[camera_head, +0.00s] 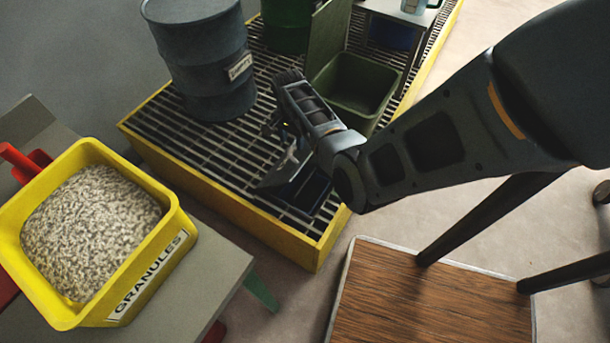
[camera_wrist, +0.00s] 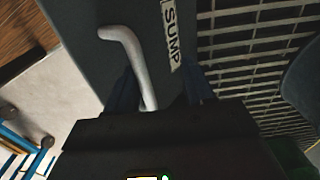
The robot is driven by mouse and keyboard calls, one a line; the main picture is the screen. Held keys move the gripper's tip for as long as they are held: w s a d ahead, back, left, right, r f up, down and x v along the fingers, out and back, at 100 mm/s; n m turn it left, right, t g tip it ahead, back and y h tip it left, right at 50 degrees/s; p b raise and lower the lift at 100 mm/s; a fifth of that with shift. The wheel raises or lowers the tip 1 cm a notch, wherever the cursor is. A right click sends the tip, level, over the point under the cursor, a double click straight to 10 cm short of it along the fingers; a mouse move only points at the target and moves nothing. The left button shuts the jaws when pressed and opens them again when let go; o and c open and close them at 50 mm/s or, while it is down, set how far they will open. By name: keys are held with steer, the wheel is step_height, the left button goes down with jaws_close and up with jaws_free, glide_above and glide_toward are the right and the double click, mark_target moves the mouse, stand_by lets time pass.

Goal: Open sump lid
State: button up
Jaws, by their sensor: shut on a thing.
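The sump lid (camera_head: 279,174) is a small grey plate at the near corner of the yellow-edged grating. It is tilted up, partly open, with a dark blue sump opening (camera_head: 312,192) beside it. In the wrist view the lid (camera_wrist: 85,35) fills the upper left, with a white "SUMP" label (camera_wrist: 172,36). Its pale bent bar handle (camera_wrist: 135,65) runs down between the fingers. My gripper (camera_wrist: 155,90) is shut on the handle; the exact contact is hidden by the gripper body. In the head view my gripper (camera_head: 283,133) is over the lid, partly hidden by my wrist.
A blue-grey drum (camera_head: 205,60) and an open green bin (camera_head: 355,82) stand on the grating (camera_head: 180,130). A yellow granules tub (camera_head: 150,270) sits on a grey bench at the left. A wooden-topped surface (camera_head: 430,300) is at the front right.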

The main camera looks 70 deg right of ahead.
steer(key=shift+w+d+r, duration=0.1)
steer(key=shift+w, duration=0.8)
steer(key=c, duration=0.6)
steer(key=shift+w+d+r+b, duration=0.25)
steer(key=shift+w+r, duration=0.05)
steer(key=shift+w, duration=0.4)
steer(key=shift+w+d+r+b, duration=0.25)
steer(key=shift+w+b, duration=0.05)
steer(key=shift+w, duration=0.35)
steer(key=shift+w+d+r+b, duration=0.25)
steer(key=shift+w+r, duration=0.05)
steer(key=shift+w, duration=0.4)
steer(key=w+b, duration=0.3)
steer(key=w, duration=0.1)
steer(key=shift+d+f+b, duration=0.25)
steer(key=shift+d+b, duration=0.05)
steer(key=shift+d, duration=0.1)
steer(key=shift+w+f, duration=0.1)
steer(key=shift+w, duration=0.05)
